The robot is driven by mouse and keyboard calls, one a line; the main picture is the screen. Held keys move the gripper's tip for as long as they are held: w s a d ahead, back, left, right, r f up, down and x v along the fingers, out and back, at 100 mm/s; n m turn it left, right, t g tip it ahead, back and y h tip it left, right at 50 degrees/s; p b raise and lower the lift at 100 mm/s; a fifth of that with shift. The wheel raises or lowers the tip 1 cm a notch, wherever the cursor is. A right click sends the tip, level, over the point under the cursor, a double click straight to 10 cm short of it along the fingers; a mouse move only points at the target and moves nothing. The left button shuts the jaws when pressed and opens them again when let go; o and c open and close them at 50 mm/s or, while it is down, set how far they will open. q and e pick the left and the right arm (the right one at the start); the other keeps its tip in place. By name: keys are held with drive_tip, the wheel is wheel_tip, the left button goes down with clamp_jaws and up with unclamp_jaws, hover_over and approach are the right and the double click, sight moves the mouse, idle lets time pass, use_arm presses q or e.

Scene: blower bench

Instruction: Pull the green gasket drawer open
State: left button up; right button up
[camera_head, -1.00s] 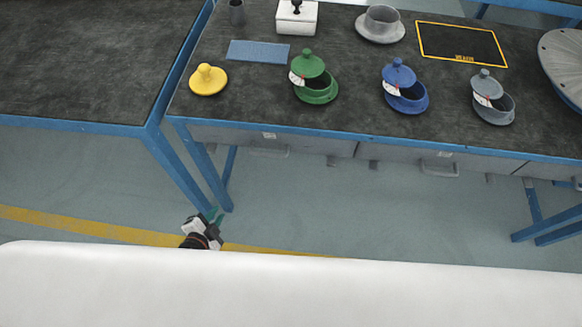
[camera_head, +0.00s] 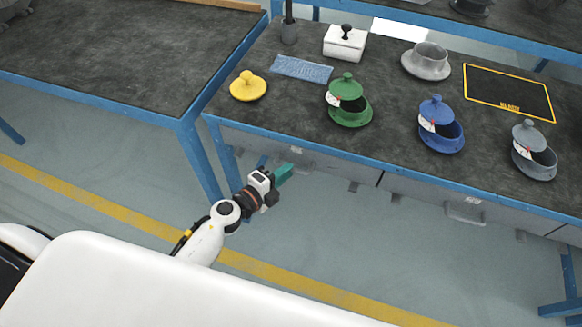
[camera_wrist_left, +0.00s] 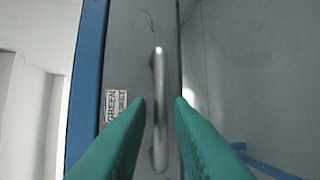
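The green gasket drawer (camera_head: 340,166) is a grey front under the bench edge in the head view and looks closed. In the left wrist view its front (camera_wrist_left: 134,45) bears a label (camera_wrist_left: 115,105) reading GREEN and a partly hidden second word. A metal bar handle (camera_wrist_left: 158,80) runs lengthwise there. My left gripper (camera_head: 287,171) has teal fingers and is in front of the drawer. In the left wrist view the gripper (camera_wrist_left: 160,101) is open, with one fingertip on each side of the handle. I cannot tell whether they touch it. My right gripper is not seen.
The bench top (camera_head: 400,165) carries a green pot (camera_head: 348,108), a blue pot (camera_head: 441,135), a grey pot (camera_head: 533,160), a yellow lid (camera_head: 248,88) and a white box (camera_head: 344,43). Another drawer handle (camera_head: 463,215) is at right. Floor in front is clear.

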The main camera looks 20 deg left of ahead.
use_arm(q)
drive_tip(key=shift+x, duration=1.45)
drive_tip(key=shift+c, duration=0.3)
clamp_jaws()
drive_tip(key=shift+s+f, duration=0.1)
drive_tip(key=shift+s, duration=0.05)
